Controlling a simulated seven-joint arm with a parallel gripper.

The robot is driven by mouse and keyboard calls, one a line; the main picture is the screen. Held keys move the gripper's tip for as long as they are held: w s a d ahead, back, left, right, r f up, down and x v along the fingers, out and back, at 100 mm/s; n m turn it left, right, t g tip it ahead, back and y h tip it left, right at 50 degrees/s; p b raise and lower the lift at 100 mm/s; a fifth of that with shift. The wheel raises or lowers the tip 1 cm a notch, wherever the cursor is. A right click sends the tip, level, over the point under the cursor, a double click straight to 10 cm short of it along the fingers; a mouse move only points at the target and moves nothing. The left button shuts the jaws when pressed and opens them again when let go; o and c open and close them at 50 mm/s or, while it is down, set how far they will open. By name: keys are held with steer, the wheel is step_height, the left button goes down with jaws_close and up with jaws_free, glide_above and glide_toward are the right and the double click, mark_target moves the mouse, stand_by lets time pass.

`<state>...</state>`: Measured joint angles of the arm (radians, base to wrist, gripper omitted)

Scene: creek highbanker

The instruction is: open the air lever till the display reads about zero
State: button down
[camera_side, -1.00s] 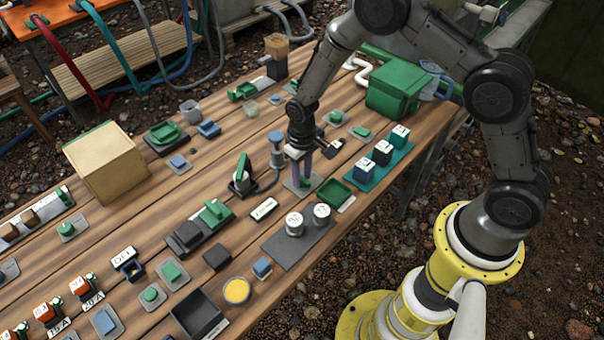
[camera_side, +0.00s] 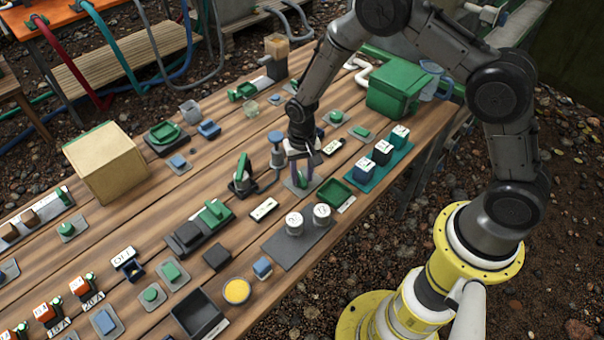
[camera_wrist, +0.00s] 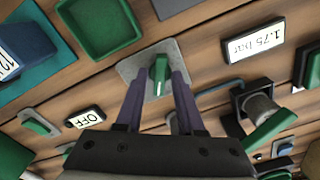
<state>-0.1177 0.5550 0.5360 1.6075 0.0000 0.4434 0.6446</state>
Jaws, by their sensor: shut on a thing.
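The green lever (camera_wrist: 160,68) stands upright on a small grey plate (camera_wrist: 133,68), and the plate also shows in the side view (camera_side: 289,184). My gripper (camera_wrist: 161,82) is shut on this lever, with one purple finger on each side. In the side view my gripper (camera_side: 299,180) reaches down over the plate and its fingers partly hide the lever. A white display (camera_wrist: 253,42) beside the plate reads 1.75 bar; in the side view the display (camera_side: 264,209) is too small to read.
A taller green-handled valve (camera_side: 243,172) on a black base stands left of my gripper. A green tray (camera_side: 335,193) lies close on the right. A small sign (camera_wrist: 85,118) reads OFF. Two white-topped cylinders (camera_side: 295,222) stand on a dark mat in front.

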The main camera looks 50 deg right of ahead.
steer(key=m, duration=0.6)
stand_by(0.3)
steer(key=m, duration=0.6)
steer(key=c, duration=0.9)
jaws_free()
